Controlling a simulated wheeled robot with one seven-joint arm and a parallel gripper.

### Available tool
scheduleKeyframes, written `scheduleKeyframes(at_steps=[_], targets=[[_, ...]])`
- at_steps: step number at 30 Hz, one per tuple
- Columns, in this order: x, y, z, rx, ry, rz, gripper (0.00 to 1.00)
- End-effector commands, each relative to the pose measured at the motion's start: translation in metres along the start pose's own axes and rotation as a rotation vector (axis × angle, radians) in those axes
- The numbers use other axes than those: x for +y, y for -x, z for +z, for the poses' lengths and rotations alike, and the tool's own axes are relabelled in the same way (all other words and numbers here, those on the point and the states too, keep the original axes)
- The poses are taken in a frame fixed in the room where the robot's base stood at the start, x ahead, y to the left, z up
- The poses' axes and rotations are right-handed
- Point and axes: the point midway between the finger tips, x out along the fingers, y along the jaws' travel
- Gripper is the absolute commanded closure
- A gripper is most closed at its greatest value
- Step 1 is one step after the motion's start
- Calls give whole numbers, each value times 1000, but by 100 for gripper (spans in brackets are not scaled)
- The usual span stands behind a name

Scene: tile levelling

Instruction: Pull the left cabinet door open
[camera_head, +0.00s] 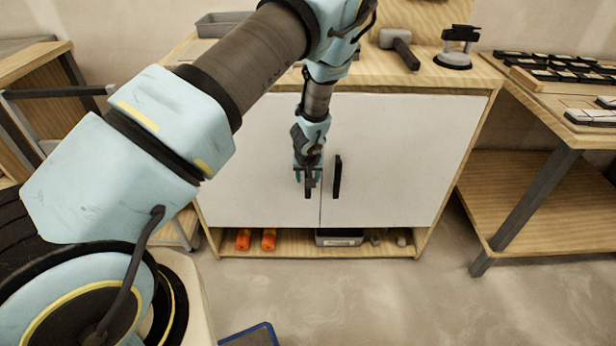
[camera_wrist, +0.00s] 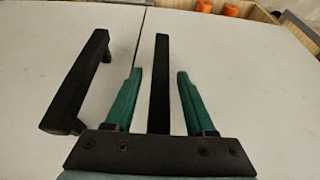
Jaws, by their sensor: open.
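The white left cabinet door (camera_head: 245,160) and right cabinet door (camera_head: 410,150) look shut, with a thin seam between them. My gripper (camera_head: 308,178) is in front of the left door near this seam. Its green fingers are open, one on each side of the left door's black upright handle (camera_head: 308,191). In the wrist view, which looks turned over, the left handle (camera_wrist: 160,75) stands between the fingers (camera_wrist: 160,92), with gaps visible on both sides. The right door's handle (camera_head: 338,177) is just to the right, and shows at left in the wrist view (camera_wrist: 78,82).
A hammer (camera_head: 400,47) and a suction lifter (camera_head: 457,48) are on the cabinet top. Orange items (camera_head: 256,239) and a grey box (camera_head: 339,237) lie on the open bottom shelf. A workbench (camera_head: 530,190) stands at right. Floor before the cabinet looks mostly clear.

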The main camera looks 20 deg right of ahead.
Motion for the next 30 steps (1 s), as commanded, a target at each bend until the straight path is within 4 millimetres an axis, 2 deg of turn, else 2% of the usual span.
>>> scheduleKeyframes(at_steps=[5, 20, 30], targets=[[0, 0, 0, 0, 0, 0, 45], [0, 0, 0, 0, 0, -1, 100], [0, 0, 0, 0, 0, -1, 100]])
